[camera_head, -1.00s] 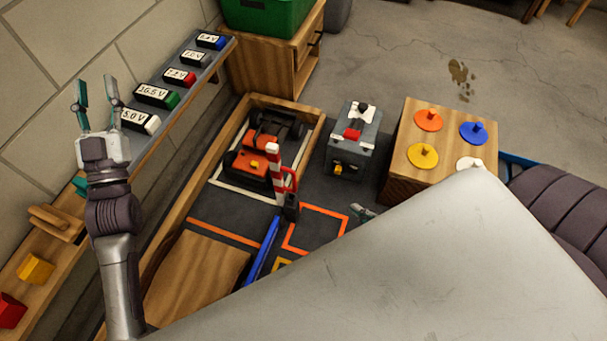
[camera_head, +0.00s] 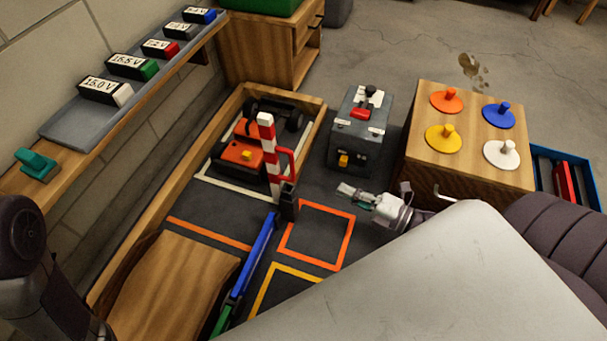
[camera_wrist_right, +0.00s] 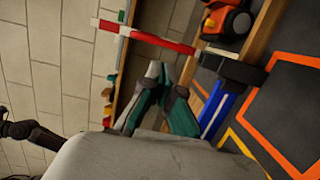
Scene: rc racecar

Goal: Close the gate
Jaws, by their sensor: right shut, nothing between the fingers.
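The gate is a red-and-white striped barrier arm (camera_head: 268,150) with a red bracket, standing roughly upright from a dark post (camera_head: 287,202) beside the racecar bay. In the right wrist view, the striped arm (camera_wrist_right: 150,37) runs across the top and joins the dark post (camera_wrist_right: 232,68). My right gripper (camera_head: 342,189) is shut and empty. It is to the right of the post and apart from it, above the orange-outlined square. Its closed fingers (camera_wrist_right: 158,75) also show in the right wrist view. My left gripper is out of view; only its dark arm links show at lower left.
An orange racecar (camera_head: 242,150) sits in the wood-edged bay behind the gate. A grey machine (camera_head: 358,140) and a wooden peg box (camera_head: 430,170) stand to the right. A blue rail (camera_head: 256,250) and wooden ramp (camera_head: 165,285) lie in front. Battery blocks line the left shelf (camera_head: 62,125).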

